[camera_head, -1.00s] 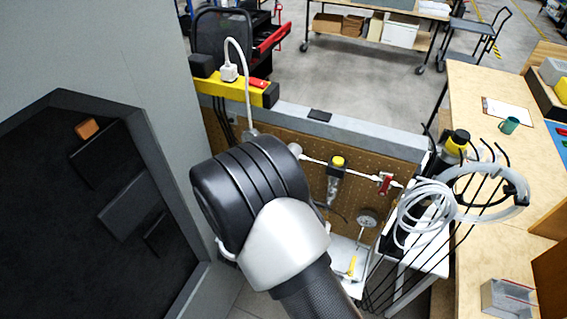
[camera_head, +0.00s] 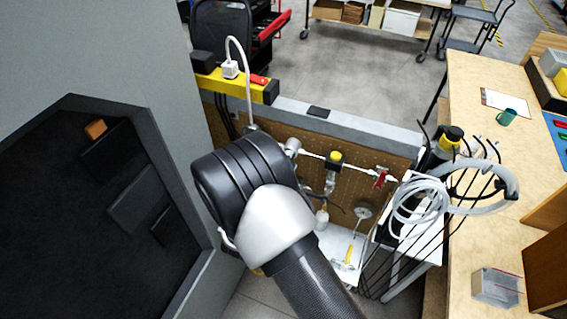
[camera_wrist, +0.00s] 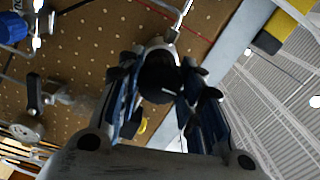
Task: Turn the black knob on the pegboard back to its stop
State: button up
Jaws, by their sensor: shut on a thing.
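The black knob (camera_wrist: 159,76) shows in the wrist view, a dark round thing at the end of a metal fitting in front of the brown pegboard (camera_wrist: 90,45). My gripper (camera_wrist: 163,88) has its two blue-and-black fingers on either side of the knob and is shut on it. A thin pale mark shows near the knob's right edge. The knob's turn angle and its stop cannot be made out. In the head view the pegboard (camera_head: 396,163) stands behind my arm, which hides the knob and my gripper.
A yellow-capped fitting (camera_head: 334,158) and a red valve (camera_head: 381,178) sit along the pegboard's line, with a gauge (camera_head: 362,213) below. Coiled white tubing (camera_head: 420,205) hangs at the right, by a wooden bench (camera_head: 470,200). A grey cabinet wall (camera_head: 120,50) stands close on the left.

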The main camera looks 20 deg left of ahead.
jog(key=o, duration=1.1)
jog(key=shift+c, duration=0.2)
jog(key=s, duration=1.2)
jog(key=shift+a, duration=0.45)
